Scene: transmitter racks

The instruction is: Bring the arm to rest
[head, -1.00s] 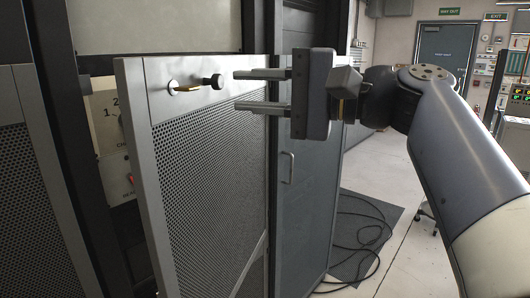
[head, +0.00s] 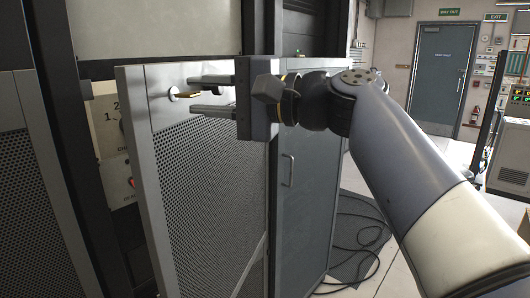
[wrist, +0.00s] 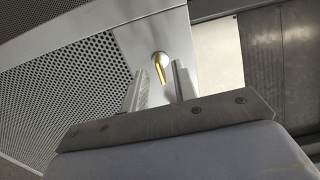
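My gripper (head: 196,93) is open and empty, its two fingers apart and pointing left in the head view. It is in front of the upper part of a grey cabinet door with a perforated panel (head: 205,180), which stands ajar. A brass key or lever in a round fitting (head: 183,94) is on the door's top strip, just left of the fingertips. In the wrist view the brass piece (wrist: 160,68) shows between the open fingers (wrist: 160,85). I cannot tell whether the fingers touch the door.
Behind the door edge is a cream switch panel (head: 112,130) with a dial. A closed cabinet with a handle (head: 288,170) stands to the right. Black cables (head: 360,240) lie on a dark mat. Open floor leads to a grey exit door (head: 440,75).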

